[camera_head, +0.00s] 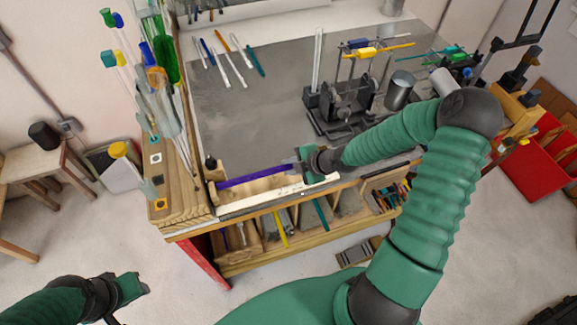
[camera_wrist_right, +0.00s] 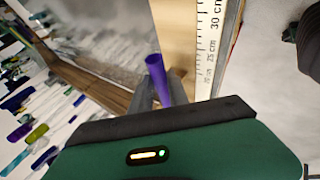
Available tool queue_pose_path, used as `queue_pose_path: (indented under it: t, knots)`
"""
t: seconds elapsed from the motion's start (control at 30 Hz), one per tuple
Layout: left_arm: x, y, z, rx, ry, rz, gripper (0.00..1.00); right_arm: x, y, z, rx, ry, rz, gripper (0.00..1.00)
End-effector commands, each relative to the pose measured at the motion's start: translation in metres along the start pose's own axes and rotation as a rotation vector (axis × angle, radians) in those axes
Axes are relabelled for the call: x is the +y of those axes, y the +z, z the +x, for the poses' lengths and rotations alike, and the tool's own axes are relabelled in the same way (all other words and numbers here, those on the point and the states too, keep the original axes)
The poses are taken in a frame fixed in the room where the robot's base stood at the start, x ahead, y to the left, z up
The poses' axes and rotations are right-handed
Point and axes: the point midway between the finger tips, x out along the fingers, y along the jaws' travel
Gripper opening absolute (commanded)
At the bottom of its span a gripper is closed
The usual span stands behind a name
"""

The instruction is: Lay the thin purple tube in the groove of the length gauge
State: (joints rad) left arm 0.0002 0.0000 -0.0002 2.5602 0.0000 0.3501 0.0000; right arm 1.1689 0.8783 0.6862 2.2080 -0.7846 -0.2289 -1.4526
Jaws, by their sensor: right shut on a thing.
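The thin purple tube (camera_head: 255,177) is level over the wooden length gauge, its far end near the gauge's left block. The length gauge (camera_head: 268,194) lies along the table's front edge, with a white ruled scale on its near side. My right gripper (camera_head: 303,166) is shut on the tube's right end. In the right wrist view the purple tube (camera_wrist_right: 156,68) sits between the fingers, beside the gauge's scale (camera_wrist_right: 208,45). I cannot tell whether the tube touches the groove. My left gripper (camera_head: 138,287) is off the table at lower left, with its jaw opening unclear.
A wooden rack (camera_head: 165,178) of upright glass rods stands left of the gauge. Several loose rods (camera_head: 230,62) lie at the back. A black fixture (camera_head: 350,105) and a metal cylinder (camera_head: 399,90) stand behind my right arm. The grey tabletop (camera_head: 250,115) between is mostly clear.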

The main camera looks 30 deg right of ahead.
Motion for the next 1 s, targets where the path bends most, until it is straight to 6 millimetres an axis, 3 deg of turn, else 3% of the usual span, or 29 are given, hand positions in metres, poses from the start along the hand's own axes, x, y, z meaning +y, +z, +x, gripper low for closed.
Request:
queue_pose_path:
  t: [1.0]
  knots:
    - [0.000,0.003,0.013,0.000,0.000,0.000,0.36,-0.008,-0.002,0.012,-0.003,-0.004,-0.003,0.00]
